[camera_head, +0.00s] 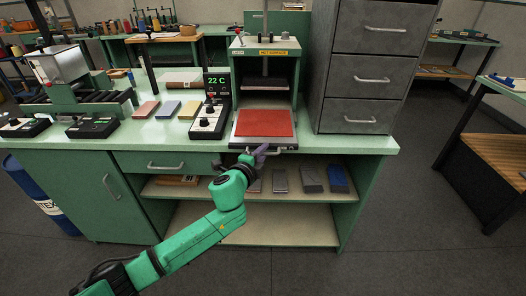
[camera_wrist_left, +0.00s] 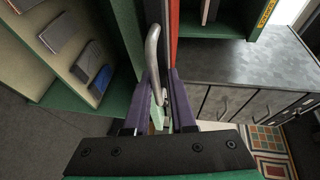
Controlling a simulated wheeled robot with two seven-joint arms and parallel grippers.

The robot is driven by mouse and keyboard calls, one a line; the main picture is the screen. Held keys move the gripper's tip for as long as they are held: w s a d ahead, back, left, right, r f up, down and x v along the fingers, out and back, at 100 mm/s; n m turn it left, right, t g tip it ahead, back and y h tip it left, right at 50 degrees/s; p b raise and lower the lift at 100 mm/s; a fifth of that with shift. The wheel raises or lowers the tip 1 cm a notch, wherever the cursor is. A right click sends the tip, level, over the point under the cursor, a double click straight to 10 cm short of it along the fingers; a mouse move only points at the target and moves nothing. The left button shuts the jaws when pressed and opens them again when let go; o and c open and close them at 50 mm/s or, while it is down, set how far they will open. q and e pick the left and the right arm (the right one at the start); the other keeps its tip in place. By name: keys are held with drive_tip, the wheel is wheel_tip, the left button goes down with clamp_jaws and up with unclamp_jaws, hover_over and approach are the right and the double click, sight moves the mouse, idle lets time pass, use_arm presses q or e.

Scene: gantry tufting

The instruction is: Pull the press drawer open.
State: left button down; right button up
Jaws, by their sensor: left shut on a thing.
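The press (camera_head: 265,72) is a green box with a yellow hot-surface label, standing on the green bench. Its drawer, bearing a flat red pad (camera_head: 264,123), lies in front of the press opening at the bench's front edge. My left gripper (camera_head: 262,151) is at the drawer's front, shut on the silver handle. In the left wrist view, the purple fingers (camera_wrist_left: 164,105) straddle the curved handle bar (camera_wrist_left: 152,48), and a strip of the red pad shows beside it. My right gripper is in neither view.
A control box reading 22 C (camera_head: 211,106) stands left of the press. A grey drawer cabinet (camera_head: 371,65) stands close on its right. Below, an open shelf (camera_head: 225,188) holds several grey and blue blocks. The floor in front is clear.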

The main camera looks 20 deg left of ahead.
use_arm(q)
drive_tip(key=shift+s+f, duration=0.1)
drive_tip(key=shift+f, duration=0.4)
drive_tip(key=c, duration=0.9)
unclamp_jaws()
drive_tip(key=shift+w, duration=0.2)
drive_tip(key=shift+w+a, duration=0.1)
drive_tip(key=shift+w, duration=0.05)
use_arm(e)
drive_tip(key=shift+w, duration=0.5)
use_arm(q)
drive_tip(key=shift+r, duration=0.25)
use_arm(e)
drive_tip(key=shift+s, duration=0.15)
use_arm(q)
drive_tip(key=b+v, duration=0.1)
drive_tip(key=v, duration=1.3)
drive_tip(key=shift+s+r, duration=0.1)
drive_tip(key=shift+s, duration=0.15)
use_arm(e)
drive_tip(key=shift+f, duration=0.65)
